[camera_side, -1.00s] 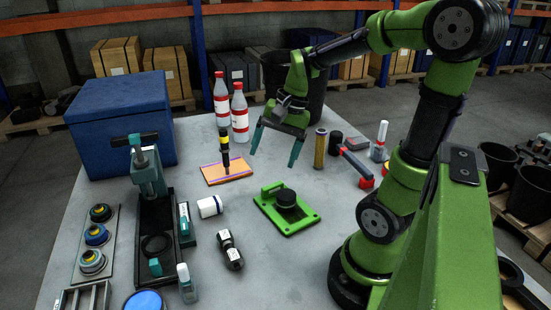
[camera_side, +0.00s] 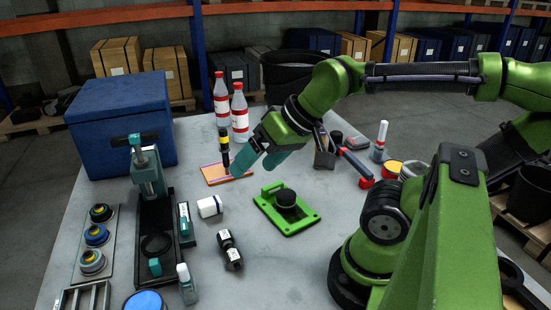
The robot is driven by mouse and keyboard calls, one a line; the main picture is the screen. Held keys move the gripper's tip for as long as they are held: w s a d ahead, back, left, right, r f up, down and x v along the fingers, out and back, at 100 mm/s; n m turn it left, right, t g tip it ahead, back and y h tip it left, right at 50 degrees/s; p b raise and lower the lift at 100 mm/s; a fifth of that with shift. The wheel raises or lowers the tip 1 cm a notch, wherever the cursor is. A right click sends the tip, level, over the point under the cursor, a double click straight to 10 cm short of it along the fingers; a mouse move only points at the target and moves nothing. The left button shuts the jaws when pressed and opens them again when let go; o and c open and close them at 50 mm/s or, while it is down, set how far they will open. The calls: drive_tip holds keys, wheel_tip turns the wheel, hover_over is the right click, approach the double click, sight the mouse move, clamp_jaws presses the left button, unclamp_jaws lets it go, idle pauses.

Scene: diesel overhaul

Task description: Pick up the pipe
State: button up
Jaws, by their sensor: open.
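A brass-coloured upright cylinder (camera_side: 324,160), the likeliest pipe, stands on the table right of my gripper and behind the green plate; its upper part is mostly hidden by my arm. My gripper (camera_side: 252,171) is open, tilted with its teal fingers pointing down and left. It appears empty, to the left of the cylinder and apart from it. The fingers overlap the right side of the orange board in this view; I cannot tell their height above the table.
A black and yellow tool (camera_side: 224,147) stands on the orange board (camera_side: 214,176). Two red and white bottles (camera_side: 239,117) stand behind. A green fixture plate (camera_side: 290,215) lies in front, with a red-ended hammer (camera_side: 356,165) at right. A blue box (camera_side: 120,120) fills the back left.

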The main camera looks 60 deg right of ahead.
idle(0.3)
drive_tip(key=c, duration=0.6)
drive_tip(key=shift+o, duration=0.2)
drive_tip(key=n+g+h, duration=0.2)
drive_tip(key=n+g, duration=0.5)
drive_tip(key=n, duration=2.5)
hover_over(229, 246)
wheel_tip(229, 246, down, 7)
wheel_tip(229, 246, down, 17)
drive_tip(key=shift+r, duration=0.1)
